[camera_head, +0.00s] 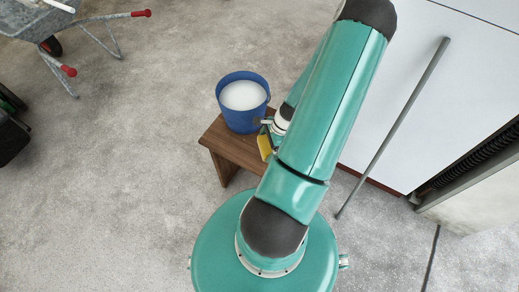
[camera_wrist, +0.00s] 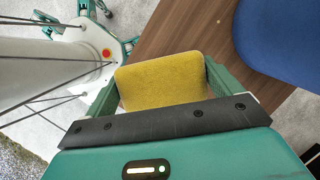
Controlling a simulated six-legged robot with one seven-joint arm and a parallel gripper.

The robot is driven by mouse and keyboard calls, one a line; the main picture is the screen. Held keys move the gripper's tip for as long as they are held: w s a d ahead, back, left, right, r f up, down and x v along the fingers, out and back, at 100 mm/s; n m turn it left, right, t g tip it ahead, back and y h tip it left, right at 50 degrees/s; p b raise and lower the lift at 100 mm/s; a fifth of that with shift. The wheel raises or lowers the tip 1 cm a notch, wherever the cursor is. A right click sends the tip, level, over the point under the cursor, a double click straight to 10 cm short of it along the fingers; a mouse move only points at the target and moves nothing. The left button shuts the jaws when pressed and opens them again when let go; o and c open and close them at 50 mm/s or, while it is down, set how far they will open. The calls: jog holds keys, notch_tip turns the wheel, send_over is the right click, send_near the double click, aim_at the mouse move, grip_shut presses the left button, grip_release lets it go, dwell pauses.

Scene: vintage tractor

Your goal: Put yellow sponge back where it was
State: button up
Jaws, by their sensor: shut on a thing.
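The yellow sponge (camera_wrist: 160,80) is between the green fingers of my gripper (camera_wrist: 160,88) in the wrist view. My gripper is shut on it. In the head view a small part of the sponge (camera_head: 265,147) shows at the right part of the wooden stool, beside my arm. The wooden stool (camera_head: 222,142) also shows in the wrist view (camera_wrist: 185,30), below and beyond the sponge. Whether the sponge touches the stool I cannot tell. My arm hides most of my gripper in the head view.
A blue bucket (camera_head: 240,118) with white foamy content stands on the stool; its blue side shows close by in the wrist view (camera_wrist: 285,40). A grey pole (camera_head: 393,125) leans by a white cabinet (camera_head: 415,80) at right. A wheelbarrow (camera_head: 40,22) stands upper left.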

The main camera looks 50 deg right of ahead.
aim_at(260, 146)
jog(key=w+f, duration=0.1)
jog(key=f, duration=0.1)
jog(key=w+f, duration=0.1)
jog(key=w, duration=0.1)
jog(key=shift+a+f, duration=0.1)
jog(key=shift+f, duration=0.3)
notch_tip(260, 146, down, 3)
jog(key=shift+w+f, duration=0.1)
jog(key=shift+w, duration=0.05)
jog(key=o, duration=0.6)
jog(key=v, duration=1.2)
jog(key=shift+a, duration=0.15)
